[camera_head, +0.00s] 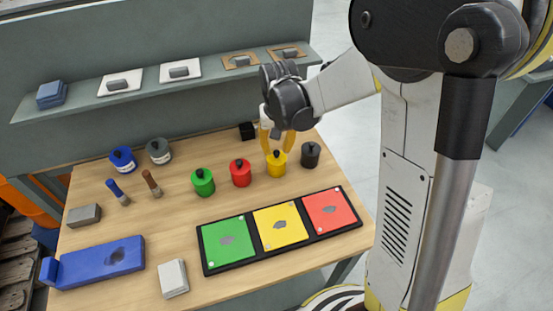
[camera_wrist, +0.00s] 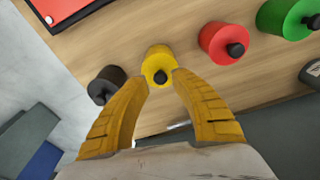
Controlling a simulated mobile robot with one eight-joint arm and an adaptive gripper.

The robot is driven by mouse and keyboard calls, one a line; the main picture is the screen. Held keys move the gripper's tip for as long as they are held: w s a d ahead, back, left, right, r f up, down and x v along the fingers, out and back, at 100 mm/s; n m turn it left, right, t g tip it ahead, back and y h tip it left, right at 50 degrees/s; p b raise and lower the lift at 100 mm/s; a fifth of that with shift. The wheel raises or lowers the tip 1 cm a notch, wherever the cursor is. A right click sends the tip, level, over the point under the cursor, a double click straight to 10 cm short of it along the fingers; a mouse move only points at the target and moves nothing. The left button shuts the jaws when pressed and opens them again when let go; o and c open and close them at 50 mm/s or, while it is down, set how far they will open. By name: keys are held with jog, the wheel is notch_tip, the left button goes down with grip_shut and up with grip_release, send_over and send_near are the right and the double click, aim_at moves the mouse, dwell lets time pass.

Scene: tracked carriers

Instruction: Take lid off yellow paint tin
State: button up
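The yellow paint tin (camera_head: 276,165) stands upright on the wooden table, between the red tin and the black tin. Its lid with a dark knob (camera_wrist: 160,76) is on it, and in the wrist view the knob lies between my fingertips. My gripper (camera_head: 277,142) is just above the tin with its yellow fingers pointing down. In the wrist view my gripper (camera_wrist: 161,80) has its fingers apart, with a gap on each side of the knob. Whether the fingertips touch the lid's rim is hard to tell.
A red tin (camera_head: 240,174), a green tin (camera_head: 203,183) and a black tin (camera_head: 311,154) stand close by. A black tray (camera_head: 206,257) with green, yellow and red panels lies in front. A small black block (camera_head: 247,131) stands behind. A shelf (camera_head: 207,88) runs along the back.

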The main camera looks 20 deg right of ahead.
aim_at(277, 152)
jog(key=f, duration=0.2)
jog(key=f+b, duration=0.1)
jog(key=shift+w+f, duration=0.3)
jog(key=shift+r, duration=0.1)
grip_shut()
